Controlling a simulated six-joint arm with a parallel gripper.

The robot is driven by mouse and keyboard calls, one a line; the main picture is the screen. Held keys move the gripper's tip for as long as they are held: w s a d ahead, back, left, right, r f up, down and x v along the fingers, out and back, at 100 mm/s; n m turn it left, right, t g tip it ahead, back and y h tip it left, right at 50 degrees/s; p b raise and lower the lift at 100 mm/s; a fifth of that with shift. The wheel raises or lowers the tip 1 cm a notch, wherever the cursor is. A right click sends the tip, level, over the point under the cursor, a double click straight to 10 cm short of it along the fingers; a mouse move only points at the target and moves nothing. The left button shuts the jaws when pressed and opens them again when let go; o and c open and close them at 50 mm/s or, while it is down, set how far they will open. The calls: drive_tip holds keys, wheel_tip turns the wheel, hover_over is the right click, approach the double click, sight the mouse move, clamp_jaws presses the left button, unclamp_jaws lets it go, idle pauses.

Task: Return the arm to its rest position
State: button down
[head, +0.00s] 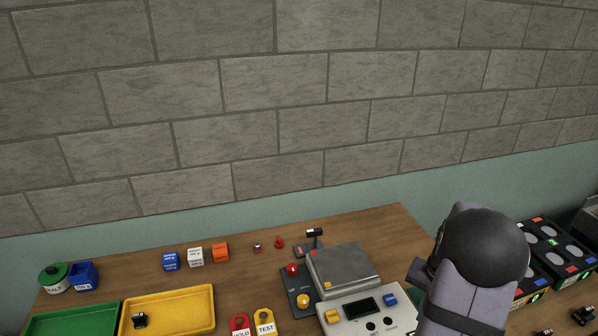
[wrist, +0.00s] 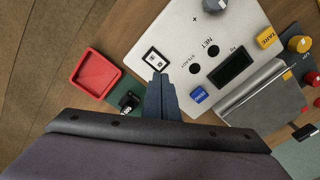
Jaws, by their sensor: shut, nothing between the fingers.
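My gripper (wrist: 160,85) shows in the wrist view with its dark fingers together and nothing between them. The fingertips appear over the edge of the scale's white front panel (wrist: 175,35), beside a small black-and-white square marker (wrist: 155,59). I cannot tell the height above the panel. In the head view my arm rises at the right, bent, and hides the gripper. The scale shows there with its grey weighing plate (head: 345,268) bare and its front panel (head: 352,318) partly cut off by the frame's bottom edge.
A yellow tray (head: 190,296) holding a small dark item (head: 139,320) and a green tray (head: 75,320) lie at the left. Blue (head: 171,262), white (head: 196,257) and orange (head: 221,253) blocks stand behind. A red-rimmed tray (wrist: 80,78) lies near my fingers. Black racks (head: 556,250) are at right.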

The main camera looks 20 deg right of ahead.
drive_tip(key=shift+n+g+y, duration=0.7)
drive_tip(key=shift+n, duration=0.2)
drive_tip(key=s+a+f, duration=0.1)
drive_tip(key=s+a, duration=0.1)
drive_tip(key=s+a+f, duration=0.1)
drive_tip(key=s+a, duration=0.1)
drive_tip(key=s+a+f, duration=0.1)
drive_tip(key=s+a, duration=0.1)
drive_tip(key=shift+f, duration=0.2)
drive_tip(key=s+a+r+n+t+h+b, duration=0.1)
drive_tip(key=a+r+n, duration=0.3)
drive_tip(key=a, duration=1.9)
drive_tip(key=n+b, duration=0.1)
drive_tip(key=n, duration=0.4)
drive_tip(key=shift+s+r+n+b, duration=0.2)
drive_tip(key=shift+n+b, duration=0.1)
drive_tip(key=shift+b, duration=0.1)
drive_tip(key=shift+a, duration=0.1)
